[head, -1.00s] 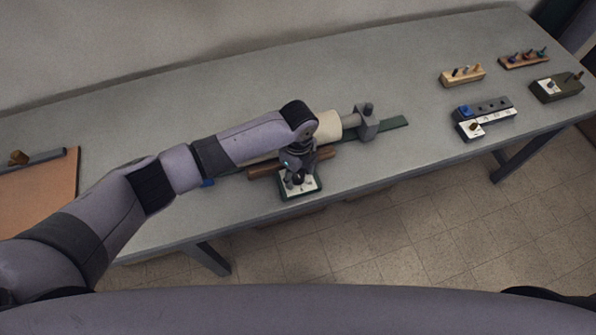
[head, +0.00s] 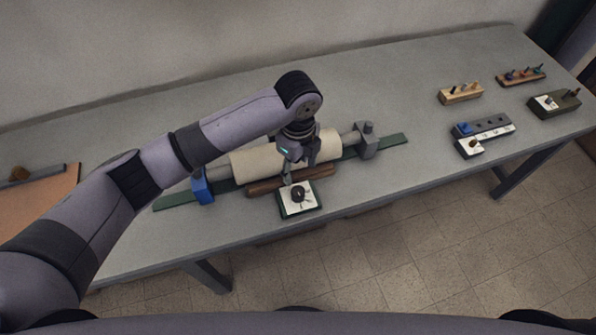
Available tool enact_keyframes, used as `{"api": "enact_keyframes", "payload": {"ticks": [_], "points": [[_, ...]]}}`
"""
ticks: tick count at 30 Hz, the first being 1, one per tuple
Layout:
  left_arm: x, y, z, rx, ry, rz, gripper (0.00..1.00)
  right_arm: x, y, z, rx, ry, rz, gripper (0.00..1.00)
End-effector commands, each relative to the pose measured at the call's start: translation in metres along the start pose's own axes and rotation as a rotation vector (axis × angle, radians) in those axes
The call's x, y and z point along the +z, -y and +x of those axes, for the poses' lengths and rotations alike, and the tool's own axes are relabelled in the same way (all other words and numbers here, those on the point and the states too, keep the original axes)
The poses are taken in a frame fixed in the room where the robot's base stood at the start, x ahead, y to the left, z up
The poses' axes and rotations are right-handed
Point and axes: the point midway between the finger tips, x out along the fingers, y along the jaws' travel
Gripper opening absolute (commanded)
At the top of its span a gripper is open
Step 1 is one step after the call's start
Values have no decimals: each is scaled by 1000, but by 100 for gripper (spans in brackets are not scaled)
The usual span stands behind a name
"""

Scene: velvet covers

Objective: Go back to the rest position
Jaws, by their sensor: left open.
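My left gripper (head: 299,172) is open and points down, above and a little behind a small box with a white top and a dark knob (head: 298,195). It looks clear of the knob, and nothing shows between its fingers. Behind the box lies a machine with a cream roller (head: 257,162), a blue end block (head: 201,187) and a grey end block (head: 369,142) on a green base. A brown bar (head: 268,187) lies along its front. My left arm hides part of the roller. My right gripper is not in view.
On the right of the grey table (head: 420,95) stand a grey block with a row of holes (head: 494,128), a wooden peg block (head: 461,94), a brown peg rack (head: 521,77) and a green switch box (head: 556,103). A brown board (head: 40,205) lies at left.

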Motion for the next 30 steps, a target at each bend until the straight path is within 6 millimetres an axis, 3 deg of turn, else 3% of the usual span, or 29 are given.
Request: {"api": "enact_keyframes", "payload": {"ticks": [16, 20, 26, 30], "points": [[-1, 0, 0, 0, -2, -1, 51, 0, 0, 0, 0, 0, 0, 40], [-16, -5, 7, -21, -40, -41, 51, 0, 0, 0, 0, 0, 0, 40], [-66, -26, 23, -120, -205, -307, 51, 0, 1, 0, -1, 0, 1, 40], [-78, -48, 27, -186, -316, -612, 51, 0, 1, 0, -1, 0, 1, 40]]}}
